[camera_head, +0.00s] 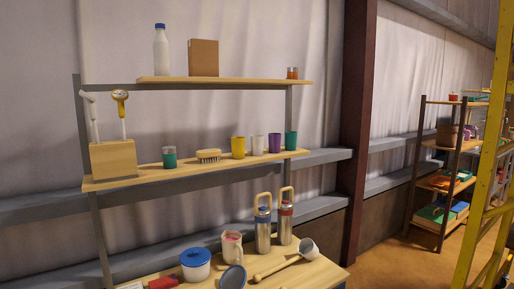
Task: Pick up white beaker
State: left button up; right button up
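A white beaker (258,145) stands upright on the middle wooden shelf (130,180). It is in a row of cups, with a yellow cup (238,147) on its left and a purple cup (275,143) close on its right. A green cup (291,140) stands at the right end of the row. Neither of my grippers shows in the head view.
A brush (208,156), a green-based jar (169,157) and a wooden block with tools (113,159) share the shelf. Above are a bottle (161,50) and brown box (203,58). Below, a crowded table holds two flasks (263,230). A yellow ladder (488,150) stands right.

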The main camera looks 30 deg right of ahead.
aim_at(257, 140)
jog(key=i+l, duration=0.1)
jog(key=i, duration=0.35)
jog(key=i+l+z, duration=0.15)
jog(key=i, duration=0.25)
